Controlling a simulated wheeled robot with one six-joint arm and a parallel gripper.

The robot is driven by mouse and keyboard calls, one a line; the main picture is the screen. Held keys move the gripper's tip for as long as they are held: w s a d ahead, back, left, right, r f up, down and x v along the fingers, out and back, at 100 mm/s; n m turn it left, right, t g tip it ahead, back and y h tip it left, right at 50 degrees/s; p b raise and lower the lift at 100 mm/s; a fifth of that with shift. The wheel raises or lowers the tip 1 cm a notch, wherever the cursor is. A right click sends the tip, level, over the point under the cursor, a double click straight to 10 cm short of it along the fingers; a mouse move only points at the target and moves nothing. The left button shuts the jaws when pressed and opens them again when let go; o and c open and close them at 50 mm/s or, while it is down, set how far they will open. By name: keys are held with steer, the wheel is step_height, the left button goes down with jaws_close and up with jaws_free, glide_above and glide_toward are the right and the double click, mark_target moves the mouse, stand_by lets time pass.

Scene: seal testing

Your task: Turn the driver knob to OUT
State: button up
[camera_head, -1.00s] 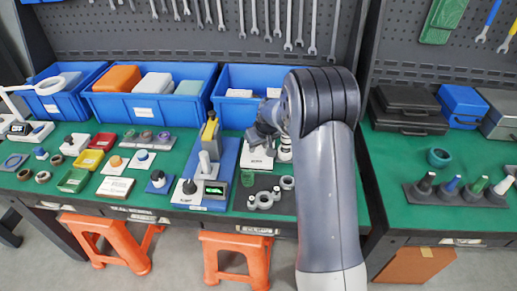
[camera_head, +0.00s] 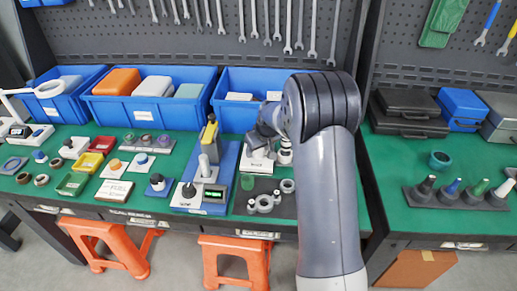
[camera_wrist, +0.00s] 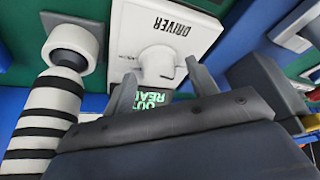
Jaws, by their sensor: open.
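The driver knob (camera_wrist: 158,62) is a round white knob on a white plate (camera_wrist: 175,22) lettered DRIVER, upside down in the wrist view. My gripper (camera_wrist: 162,85) is open, its two grey fingers apart, one on each side of the knob's near part. Whether the fingers touch the knob cannot be told. A dark display with green letters (camera_wrist: 152,98), partly reading OUT, shows behind the gripper edge. In the head view my gripper (camera_head: 264,140) is over the white driver plate (camera_head: 258,165) and mostly hides the knob.
A black-and-white ribbed post (camera_wrist: 42,125) with a white head stands close left in the wrist view. A blue fixture (camera_head: 222,160) with a lever stands left of the plate. Blue bins (camera_head: 150,108) line the back. A grey block with rings (camera_head: 265,203) lies in front.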

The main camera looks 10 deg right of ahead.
steer(key=v, duration=1)
steer(key=shift+r+b, duration=0.35)
steer(key=shift+r, duration=0.05)
steer(key=shift+s, duration=0.1)
stand_by(0.7)
